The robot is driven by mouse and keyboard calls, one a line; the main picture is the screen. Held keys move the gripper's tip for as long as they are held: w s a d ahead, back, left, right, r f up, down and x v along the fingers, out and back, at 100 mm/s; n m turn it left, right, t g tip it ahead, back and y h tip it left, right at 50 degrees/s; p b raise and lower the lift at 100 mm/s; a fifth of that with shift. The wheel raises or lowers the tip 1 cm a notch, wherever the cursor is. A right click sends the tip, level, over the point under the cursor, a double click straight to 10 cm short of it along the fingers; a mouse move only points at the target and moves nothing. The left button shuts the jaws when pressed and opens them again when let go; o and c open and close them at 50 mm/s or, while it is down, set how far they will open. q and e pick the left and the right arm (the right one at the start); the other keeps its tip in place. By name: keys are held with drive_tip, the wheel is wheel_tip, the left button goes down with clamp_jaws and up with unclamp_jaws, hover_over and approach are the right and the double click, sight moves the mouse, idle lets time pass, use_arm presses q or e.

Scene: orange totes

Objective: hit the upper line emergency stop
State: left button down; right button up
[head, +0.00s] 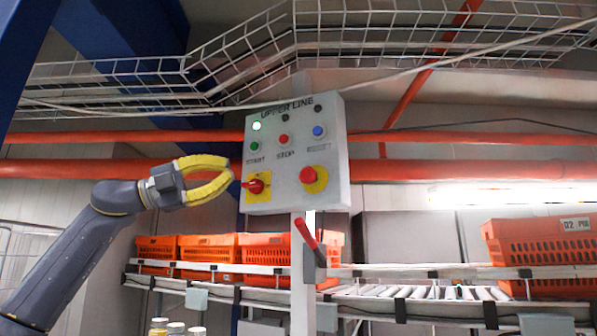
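The grey control box (295,205) marked "UPPER LINE" stands on a pale post in the middle of the head view. A red mushroom button (308,174) on a round yellow plate, the emergency stop by its look, sits at the box's lower right. A red rotary switch (257,186) on a yellow square plate is at the lower left. My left gripper (232,175) is just left of the box near this switch; its yellow fingers meet at the tips with nothing seen between them. Whether it touches the box cannot be told. My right gripper is out of view.
A red-handled lever (306,233) is below the box. Orange totes (208,246) stand on a conveyor behind. A wire cable tray (350,40) hangs overhead.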

sight(309, 177)
use_arm(q)
drive_tip(key=s+d+y, duration=0.4)
drive_tip(key=s+d, duration=0.1)
drive_tip(key=s, duration=0.1)
drive_tip(key=shift+s, duration=0.15)
drive_tip(key=shift+r, duration=0.1)
drive_tip(key=w+x, duration=0.3)
drive_tip(key=x, duration=0.9)
idle(0.5)
drive_tip(key=shift+w+a, duration=0.1)
drive_tip(key=shift+w, duration=0.05)
